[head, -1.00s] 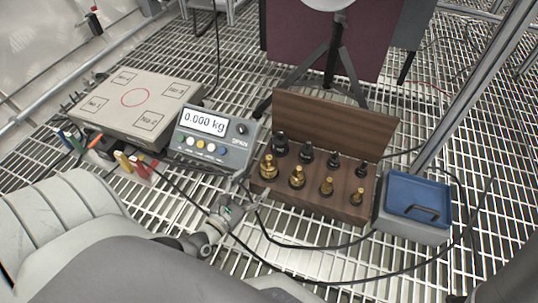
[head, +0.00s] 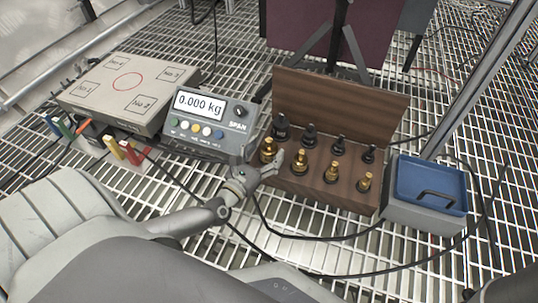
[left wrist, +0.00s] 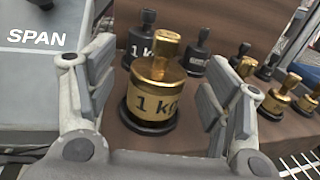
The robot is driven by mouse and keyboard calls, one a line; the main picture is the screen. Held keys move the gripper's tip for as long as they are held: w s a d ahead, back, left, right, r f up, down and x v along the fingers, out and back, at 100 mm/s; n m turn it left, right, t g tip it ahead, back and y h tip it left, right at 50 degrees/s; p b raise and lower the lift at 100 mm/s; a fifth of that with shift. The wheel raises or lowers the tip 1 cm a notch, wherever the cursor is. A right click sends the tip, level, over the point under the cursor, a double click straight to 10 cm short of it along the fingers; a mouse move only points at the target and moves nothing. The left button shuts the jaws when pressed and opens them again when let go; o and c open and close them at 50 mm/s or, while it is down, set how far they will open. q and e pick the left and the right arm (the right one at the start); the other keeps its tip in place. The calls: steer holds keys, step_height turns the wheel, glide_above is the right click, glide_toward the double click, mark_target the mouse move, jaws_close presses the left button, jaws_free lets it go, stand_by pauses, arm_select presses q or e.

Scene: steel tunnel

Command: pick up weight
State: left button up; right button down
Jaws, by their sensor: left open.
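A wooden box (head: 318,182) with a raised back panel holds brass weights in front and black weights behind. The leftmost brass weight (head: 268,150) is marked "1 kg" and stands upright in the box; it also shows in the left wrist view (left wrist: 153,95). My left gripper (head: 262,168) is at the box's left end beside this weight. In the left wrist view the gripper (left wrist: 160,98) is open, with its fingers on either side of the brass weight and gaps visible. A black weight (head: 281,128) marked "1 k…" stands behind it. My right gripper is not in view.
A scale display (head: 208,122) reading 0.000 kg stands left of the box. The scale platform (head: 128,90) with a red circle is further left. Black cables cross the grated floor in front.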

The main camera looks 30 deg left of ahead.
arm_select(q)
steer(key=shift+w, duration=1.25)
jaws_close()
steer(key=shift+a+r, duration=0.1)
